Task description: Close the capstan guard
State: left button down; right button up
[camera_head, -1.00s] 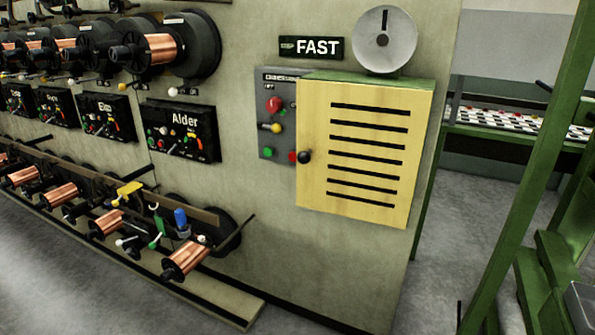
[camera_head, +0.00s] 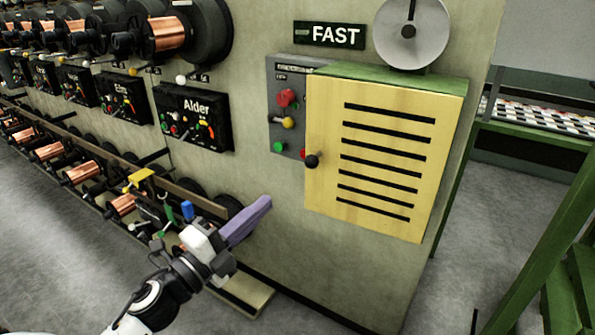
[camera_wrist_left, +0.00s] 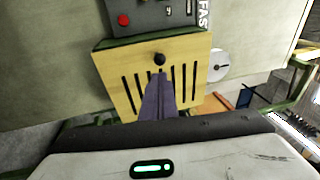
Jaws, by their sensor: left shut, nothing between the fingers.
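The capstan guard (camera_head: 387,150) is a yellow slatted door on a green box fixed to the machine wall. A black knob (camera_head: 312,161) sits at its left edge. The door looks flush or nearly flush with the box; I cannot tell whether it is fully closed. My left gripper (camera_head: 262,208) has purple fingers, shut and empty, below and left of the knob, apart from the door. In the left wrist view the guard (camera_wrist_left: 125,75) and its knob (camera_wrist_left: 159,59) lie ahead of the fingertips. My right gripper is not in view.
A control panel (camera_head: 284,105) with red, yellow and green controls is left of the guard. Copper spools (camera_head: 85,173) and levers line the lower left. A round dial (camera_head: 411,32) stands above the guard. A green frame (camera_head: 560,225) stands at right, with grey floor between.

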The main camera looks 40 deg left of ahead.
aim_at(306, 165)
pick_arm(q)
jog(key=p+x, duration=0.2)
jog(key=x, duration=0.9)
jog(key=shift+w, duration=0.45)
